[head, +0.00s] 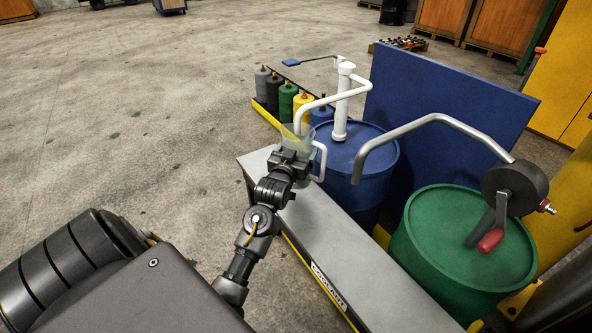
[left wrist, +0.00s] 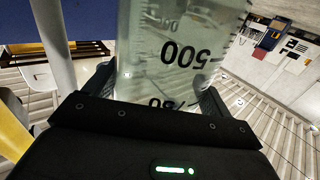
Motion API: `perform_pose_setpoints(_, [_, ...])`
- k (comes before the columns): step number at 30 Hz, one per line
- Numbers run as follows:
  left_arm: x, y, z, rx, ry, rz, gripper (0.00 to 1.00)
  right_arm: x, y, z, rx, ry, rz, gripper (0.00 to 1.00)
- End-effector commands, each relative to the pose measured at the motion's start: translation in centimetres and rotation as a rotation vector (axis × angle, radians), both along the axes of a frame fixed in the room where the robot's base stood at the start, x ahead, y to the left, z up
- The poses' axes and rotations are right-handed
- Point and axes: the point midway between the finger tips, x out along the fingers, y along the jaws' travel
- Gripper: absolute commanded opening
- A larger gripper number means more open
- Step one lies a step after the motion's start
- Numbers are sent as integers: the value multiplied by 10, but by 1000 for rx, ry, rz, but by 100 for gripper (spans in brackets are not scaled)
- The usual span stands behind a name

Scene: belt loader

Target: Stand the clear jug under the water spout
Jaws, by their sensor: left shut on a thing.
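The clear jug (head: 298,135) is over the far end of the grey bench (head: 345,235) in the head view. My left gripper (head: 293,163) is shut on it from the near side. In the left wrist view the jug (left wrist: 165,75), with printed volume marks, fills the space between the fingers (left wrist: 155,95). The white water spout (head: 318,103) bends down from the pump on the blue drum, its end at the jug's mouth. The gripper hides the jug's base, so I cannot tell whether it touches the bench. My right gripper is not in view.
The blue drum (head: 352,165) with its white pump (head: 342,105) stands right behind the bench. A green drum (head: 455,245) with a crank pump (head: 514,188) is at the right. Several coloured bottles (head: 287,102) stand beyond the jug. The floor at the left is clear.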

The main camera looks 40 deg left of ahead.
Motion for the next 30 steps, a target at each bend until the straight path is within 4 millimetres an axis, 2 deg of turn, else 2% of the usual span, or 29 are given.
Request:
perform_pose_setpoints(3, [0, 0, -17, -1, -1, 1, 44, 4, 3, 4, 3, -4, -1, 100])
perform_pose_setpoints(11, [0, 1, -27, 0, -3, 1, 44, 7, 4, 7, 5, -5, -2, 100])
perform_pose_setpoints(15, [-1, 1, -49, -1, 0, 2, 44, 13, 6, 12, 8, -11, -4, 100])
perform_pose_setpoints(18, [-1, 1, -58, 1, -2, 2, 44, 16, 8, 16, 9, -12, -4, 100])
perform_pose_setpoints(30, [-1, 1, -62, 1, -4, 1, 44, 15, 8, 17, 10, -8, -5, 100])
